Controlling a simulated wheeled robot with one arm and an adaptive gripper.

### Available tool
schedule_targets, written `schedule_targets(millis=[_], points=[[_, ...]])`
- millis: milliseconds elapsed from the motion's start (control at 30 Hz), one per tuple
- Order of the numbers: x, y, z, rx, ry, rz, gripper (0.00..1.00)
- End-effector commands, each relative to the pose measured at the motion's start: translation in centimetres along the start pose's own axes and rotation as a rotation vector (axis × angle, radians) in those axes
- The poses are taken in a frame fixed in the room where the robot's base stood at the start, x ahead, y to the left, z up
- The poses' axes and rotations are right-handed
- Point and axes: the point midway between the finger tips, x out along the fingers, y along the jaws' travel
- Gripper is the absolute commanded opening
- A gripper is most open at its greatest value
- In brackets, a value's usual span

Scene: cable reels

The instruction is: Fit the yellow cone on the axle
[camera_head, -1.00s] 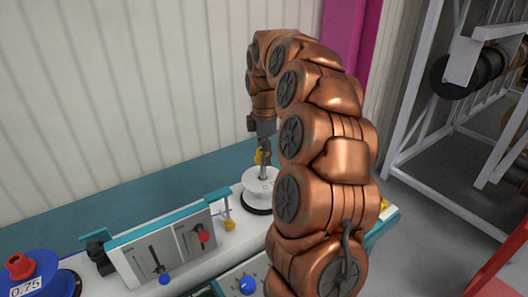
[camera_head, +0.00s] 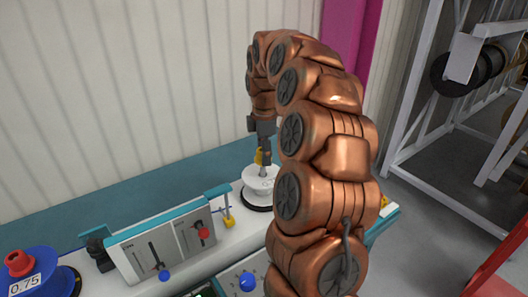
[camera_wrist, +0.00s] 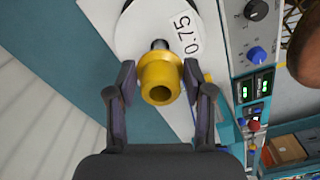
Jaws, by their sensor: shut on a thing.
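The yellow cone (camera_wrist: 160,78) is between the two fingers of my gripper (camera_wrist: 160,84) in the wrist view, and my gripper is shut on it. Its round hole faces the camera. A dark axle end (camera_wrist: 160,44) shows just past the cone, roughly in line with it. I cannot tell whether the cone touches the axle or is around it. The white reel (camera_wrist: 132,35), with a 0.75 label, lies behind. In the head view my gripper (camera_head: 264,157) is above the white reel (camera_head: 258,186), with a bit of the yellow cone (camera_head: 259,157) beside the fingers.
A control box (camera_head: 150,262) with sliders stands left of the reel on the white bench. A blue reel (camera_head: 40,278) with a red cone (camera_head: 19,263) is at the far left. The ribbed wall (camera_head: 110,100) rises behind. A rack (camera_head: 420,110) stands at the right.

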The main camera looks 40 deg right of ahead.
Motion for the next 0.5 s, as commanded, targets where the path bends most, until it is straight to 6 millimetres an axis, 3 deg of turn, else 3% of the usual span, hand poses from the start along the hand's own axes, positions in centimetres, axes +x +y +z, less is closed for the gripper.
schedule_targets(millis=[500], points=[[1.3,0.0,0.0,0.000,0.000,0.001,0.17]])
